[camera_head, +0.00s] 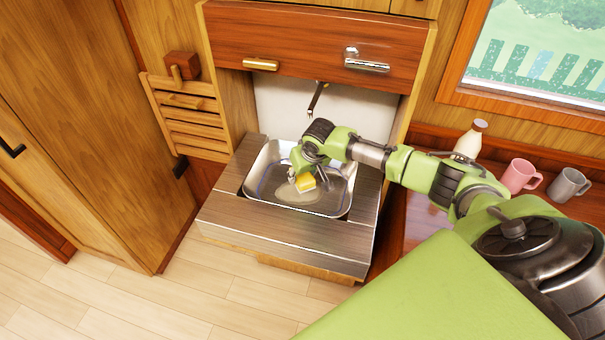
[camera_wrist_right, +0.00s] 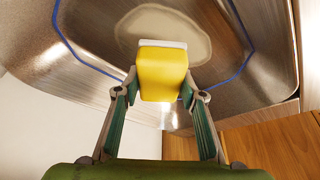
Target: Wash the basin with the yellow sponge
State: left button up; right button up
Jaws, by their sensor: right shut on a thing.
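The metal basin (camera_head: 345,193) is set in a wooden counter, with a blue line around its inner wall. A pale, cloudy patch (camera_head: 287,194) lies on its floor; the patch also shows in the right wrist view (camera_wrist_right: 198,40). My right gripper (camera_head: 301,180) is inside the basin, shut on the yellow sponge (camera_head: 306,184). In the right wrist view the sponge (camera_wrist_right: 162,75) sits between the fingertips, its pale far side toward the patch. I cannot tell whether the sponge touches the basin floor. My left gripper is not in view.
A wooden drawer front (camera_head: 300,45) hangs above. A bottle (camera_head: 468,142), a pink mug (camera_head: 519,176) and a grey mug (camera_head: 567,185) stand on the shelf at right. Slatted wood (camera_head: 188,115) is at left.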

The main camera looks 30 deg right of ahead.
jog(key=shift+f+b, duration=1.05)
jog(key=shift+f, duration=1.1)
